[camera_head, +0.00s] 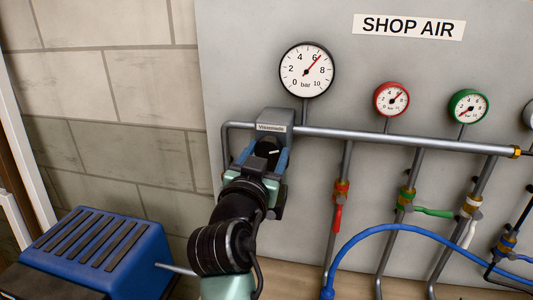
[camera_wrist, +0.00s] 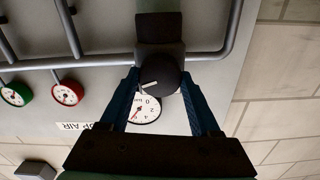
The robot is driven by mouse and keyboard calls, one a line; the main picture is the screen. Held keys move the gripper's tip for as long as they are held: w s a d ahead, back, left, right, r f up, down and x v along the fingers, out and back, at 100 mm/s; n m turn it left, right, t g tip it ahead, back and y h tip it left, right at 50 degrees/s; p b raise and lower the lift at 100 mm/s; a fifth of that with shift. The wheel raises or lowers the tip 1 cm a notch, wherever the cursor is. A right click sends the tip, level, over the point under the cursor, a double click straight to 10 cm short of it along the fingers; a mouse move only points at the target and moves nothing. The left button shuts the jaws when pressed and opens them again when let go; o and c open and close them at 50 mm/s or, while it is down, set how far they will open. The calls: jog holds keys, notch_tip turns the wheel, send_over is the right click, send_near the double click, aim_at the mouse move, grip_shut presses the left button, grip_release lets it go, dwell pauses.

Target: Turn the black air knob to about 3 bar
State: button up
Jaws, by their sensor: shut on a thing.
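The black air knob (camera_head: 267,149), with a white mark, sits below the grey regulator block (camera_head: 275,121) on the pipe. My gripper (camera_head: 266,159) has its blue fingers on both sides of the knob and is shut on it. In the wrist view the knob (camera_wrist: 160,72) sits between the two fingertips, its white mark at the lower left. The large white gauge (camera_head: 306,70) above reads a little past 6 bar on its red needle. The gauge (camera_wrist: 144,108) also shows in the wrist view, partly hidden by the knob.
Small red (camera_head: 391,99) and green (camera_head: 468,106) gauges stand right of the big one. Valves with red (camera_head: 337,216), green (camera_head: 433,212) and white (camera_head: 468,234) levers hang below the pipe. A blue hose (camera_head: 400,228) arcs at lower right. A blue slotted box (camera_head: 95,250) stands lower left.

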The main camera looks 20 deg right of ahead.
jog(key=shift+n, duration=0.3)
jog(key=n+p, duration=0.2)
jog(key=n, duration=0.4)
jog(key=n+p, duration=0.1)
jog(key=n, duration=0.3)
jog(key=shift+p, duration=0.4)
jog(key=shift+n+p, duration=0.7)
jog(key=shift+n, duration=0.8)
jog(key=o, duration=1.4)
jog(key=shift+a+f, duration=0.1)
